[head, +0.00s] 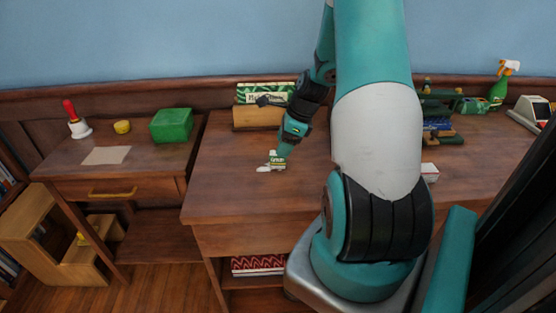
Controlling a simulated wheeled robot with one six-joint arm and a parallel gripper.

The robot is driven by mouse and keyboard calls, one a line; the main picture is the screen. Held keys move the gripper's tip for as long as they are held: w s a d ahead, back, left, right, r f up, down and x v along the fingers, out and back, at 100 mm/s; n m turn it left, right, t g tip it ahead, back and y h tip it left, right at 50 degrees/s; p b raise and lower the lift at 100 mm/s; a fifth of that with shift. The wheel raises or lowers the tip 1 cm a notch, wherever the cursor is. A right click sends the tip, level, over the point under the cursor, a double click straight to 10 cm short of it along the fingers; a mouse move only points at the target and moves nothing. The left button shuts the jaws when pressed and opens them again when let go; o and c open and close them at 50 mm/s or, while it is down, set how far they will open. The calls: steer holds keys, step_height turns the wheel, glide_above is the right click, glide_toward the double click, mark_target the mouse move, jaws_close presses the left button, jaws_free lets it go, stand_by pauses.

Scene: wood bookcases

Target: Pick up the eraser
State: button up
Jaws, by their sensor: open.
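A small white and green block with lettering, which looks like the eraser (270,167), lies on the brown desk (225,195) in the head view, left of the middle. My gripper (279,156) points down right at it, with its fingertips at or just above it. My gripper is open. The fingertips are small and overlap the block, so I cannot tell whether they touch it or stand around it.
A wooden holder (258,117) with green-patterned items stands behind my gripper. A small white box (430,172) lies right of my arm. A green spray bottle (499,90) stands far right. A lower table (60,160) at left bears a green box (171,125) and a bell (76,122).

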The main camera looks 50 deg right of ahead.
mark_target(278, 160)
steer(key=x, duration=0.5)
steer(key=shift+s+a+f, duration=0.1)
steer(key=c, duration=1)
